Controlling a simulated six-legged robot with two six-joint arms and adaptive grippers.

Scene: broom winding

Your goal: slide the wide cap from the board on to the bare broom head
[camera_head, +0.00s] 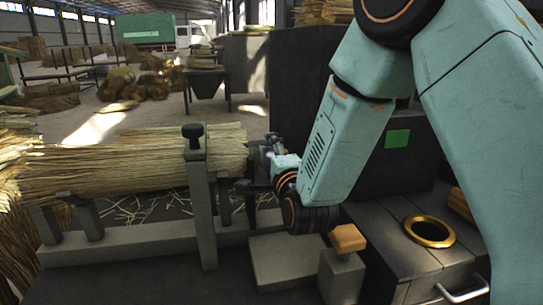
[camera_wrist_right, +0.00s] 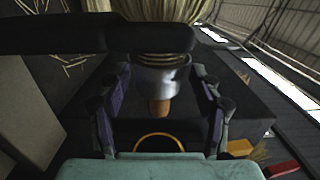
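The broom head (camera_head: 130,160) is a straw bundle lying level on a stand, its right end facing my right gripper (camera_head: 268,160). In the right wrist view the straw (camera_wrist_right: 170,10) shows at the top. A silvery wide cap (camera_wrist_right: 160,80) sits right at the straw end, with a wood-coloured stub (camera_wrist_right: 159,107) in its middle. My right gripper (camera_wrist_right: 163,78) has one finger close against each side of the cap and appears shut on it. How far the cap is over the straw is hidden. My left gripper is not in view.
A grey stand (camera_head: 202,225) with a black-knobbed clamp (camera_head: 193,131) holds the bundle. A gold ring (camera_head: 430,231) lies on the dark bench at the right. An orange-topped block (camera_head: 347,238) stands in front. A dark bar (camera_wrist_right: 90,33) crosses the wrist view.

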